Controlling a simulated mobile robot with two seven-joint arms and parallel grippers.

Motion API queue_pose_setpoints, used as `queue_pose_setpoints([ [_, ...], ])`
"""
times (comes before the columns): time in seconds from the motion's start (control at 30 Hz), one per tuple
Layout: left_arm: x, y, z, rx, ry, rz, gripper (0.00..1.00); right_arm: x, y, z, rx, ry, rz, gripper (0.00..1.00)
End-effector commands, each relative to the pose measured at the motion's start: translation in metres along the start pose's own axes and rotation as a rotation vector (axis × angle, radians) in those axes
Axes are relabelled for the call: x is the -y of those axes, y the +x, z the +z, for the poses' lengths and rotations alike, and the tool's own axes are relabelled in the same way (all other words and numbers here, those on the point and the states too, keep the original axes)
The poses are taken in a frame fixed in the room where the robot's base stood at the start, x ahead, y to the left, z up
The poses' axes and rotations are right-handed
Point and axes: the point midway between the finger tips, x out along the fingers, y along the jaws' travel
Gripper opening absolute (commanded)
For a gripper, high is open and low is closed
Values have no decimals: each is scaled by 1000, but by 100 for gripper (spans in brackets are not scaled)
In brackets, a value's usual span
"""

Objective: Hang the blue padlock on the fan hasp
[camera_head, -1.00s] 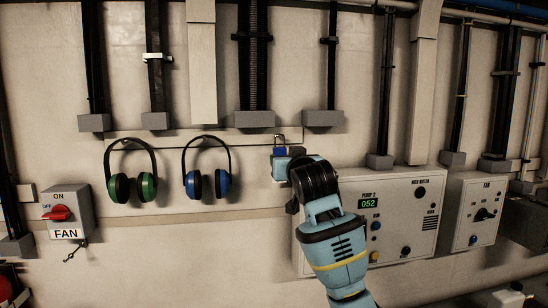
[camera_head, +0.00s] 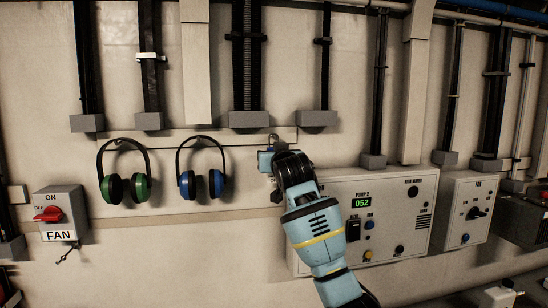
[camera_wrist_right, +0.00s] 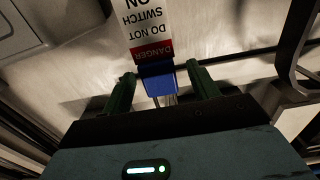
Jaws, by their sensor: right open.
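The blue padlock (camera_wrist_right: 158,83) shows in the right wrist view between my two dark green fingers, with a gap on each side. A white and red danger tag (camera_wrist_right: 146,30) shows next to it. My right gripper (camera_wrist_right: 163,88) is open around the padlock. In the head view my right gripper (camera_head: 266,160) is at the wall, right of the blue earmuffs, and largely hides the padlock. The fan switch box (camera_head: 59,211) is at far left with its red handle (camera_head: 48,213). A small dark hasp-like piece (camera_head: 67,253) hangs below it. My left gripper is out of view.
Green earmuffs (camera_head: 126,188) and blue earmuffs (camera_head: 202,183) hang between the fan box and my right gripper. A pump control panel (camera_head: 410,225) and another fan panel (camera_head: 465,210) are on the right. Wall below the earmuffs is clear.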

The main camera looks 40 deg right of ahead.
Motion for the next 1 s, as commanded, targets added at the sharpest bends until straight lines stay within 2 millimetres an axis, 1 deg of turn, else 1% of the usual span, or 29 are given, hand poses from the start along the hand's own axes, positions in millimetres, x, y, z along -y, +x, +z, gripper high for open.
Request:
queue_pose_setpoints([
  [0.17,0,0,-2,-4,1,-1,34,0,10,-1,-1,0,0,60],
  [0.43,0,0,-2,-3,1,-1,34,0,11,0,-1,0,0,60],
  [0.83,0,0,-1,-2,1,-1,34,0,11,0,-1,0,0,8],
  [1.0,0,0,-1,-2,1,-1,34,0,11,-1,-2,1,0,7],
])
